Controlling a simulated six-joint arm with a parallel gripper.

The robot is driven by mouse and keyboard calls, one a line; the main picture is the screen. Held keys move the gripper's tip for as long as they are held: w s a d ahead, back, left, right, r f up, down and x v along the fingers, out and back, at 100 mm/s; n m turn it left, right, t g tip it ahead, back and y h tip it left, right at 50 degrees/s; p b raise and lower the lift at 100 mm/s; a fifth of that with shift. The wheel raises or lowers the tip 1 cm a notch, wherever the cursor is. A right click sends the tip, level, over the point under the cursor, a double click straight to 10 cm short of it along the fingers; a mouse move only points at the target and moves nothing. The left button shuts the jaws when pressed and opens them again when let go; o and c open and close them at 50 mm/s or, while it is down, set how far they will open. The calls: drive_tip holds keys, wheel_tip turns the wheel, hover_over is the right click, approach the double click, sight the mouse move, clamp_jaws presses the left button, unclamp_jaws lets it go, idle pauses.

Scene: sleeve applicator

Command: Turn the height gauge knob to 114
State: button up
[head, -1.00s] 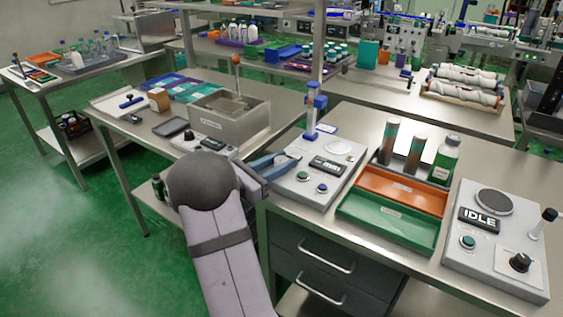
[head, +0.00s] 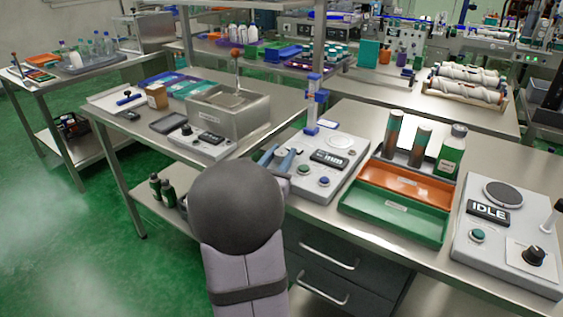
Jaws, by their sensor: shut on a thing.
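The height gauge (head: 347,170) is a pale grey box with a blue-and-silver upright column (head: 313,105) and a round pale plate. Its dark display (head: 330,158) faces up; I see "mm" but cannot read a number. A green button (head: 302,169) and a blue button (head: 324,181) sit in front. My gripper (head: 283,156), with blue fingers, is at the left side of the gauge's top, beside the display. It is shut on what seems to be the height gauge knob, which the fingers and my dark round wrist mostly hide.
Orange and green trays (head: 392,213) lie right of the gauge, with bottles (head: 451,153) behind them. A station reading IDLE (head: 488,211) stands further right. A steel bath (head: 231,115) and its control box (head: 202,141) are on the left bench. Drawers (head: 340,262) are below the gauge.

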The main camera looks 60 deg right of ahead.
drive_tip(key=shift+n+t+b, duration=0.3)
drive_tip(key=shift+n+t, duration=0.1)
drive_tip(key=shift+t, duration=0.2)
drive_tip(key=o, duration=1)
drive_tip(key=shift+o, duration=0.2)
drive_tip(key=shift+a, duration=0.1)
drive_tip(key=shift+v, duration=3.6)
drive_tip(key=shift+r, duration=0.1)
